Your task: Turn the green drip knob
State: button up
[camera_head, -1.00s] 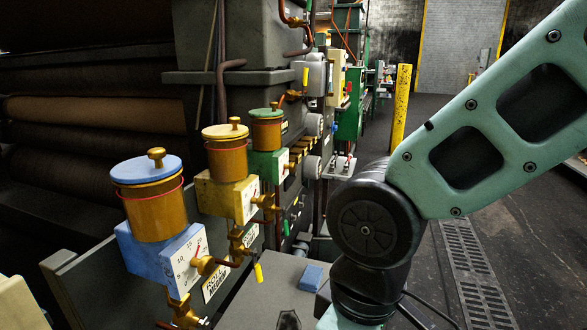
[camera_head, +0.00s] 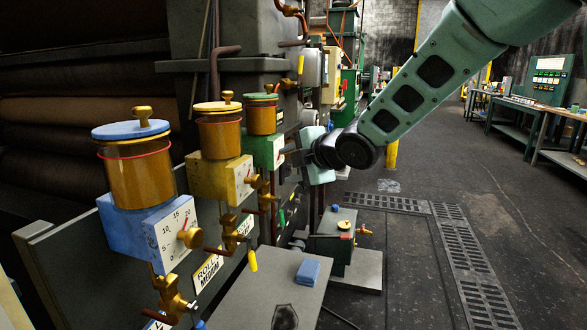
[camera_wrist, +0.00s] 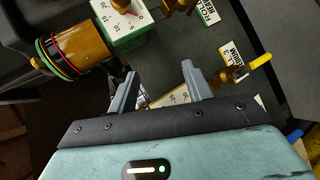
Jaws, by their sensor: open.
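The green drip oiler (camera_head: 268,150) is the farthest of three in a row, with an amber jar and green lid. Its front knob is hidden by my gripper in the head view. In the wrist view its white dial (camera_wrist: 136,24) with a red pointer lies at the top, and its brass knob (camera_wrist: 121,5) shows at the top edge. My gripper (camera_wrist: 160,68) is open and empty, its two fingers apart and pointing toward the top of the wrist view. The knob is above and left of the fingertips, not between them. In the head view my gripper (camera_head: 288,157) is close beside the green block.
A yellow oiler (camera_head: 220,180) and a blue oiler (camera_head: 152,232) stand nearer, with brass valves and pipes below. A grey surface with a blue block (camera_head: 308,271) lies in front. Open floor (camera_head: 400,240) is on the right.

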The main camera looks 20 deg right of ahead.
jog(key=w+d+n+t+y+b, duration=0.3)
jog(key=w+d+n+y+b, duration=0.15)
jog(key=w+d+n, duration=0.55)
jog(key=s+d+f+n+g+y+b, duration=0.1)
jog(key=s+d+n+g+y, duration=0.2)
jog(key=n, duration=0.5)
jog(key=s+d+f+n+g+y+b, duration=0.1)
jog(key=s+d+n+y, duration=0.2)
jog(key=d+n, duration=0.4)
jog(key=f+p+x, duration=0.1)
jog(key=p+x, duration=0.1)
jog(key=x, duration=1.6)
jog(key=shift+s+a+f+n, duration=0.2)
jog(key=shift+s+n, duration=0.05)
jog(key=shift+n, duration=0.15)
jog(key=shift+h, duration=0.25)
jog(key=c, duration=1)
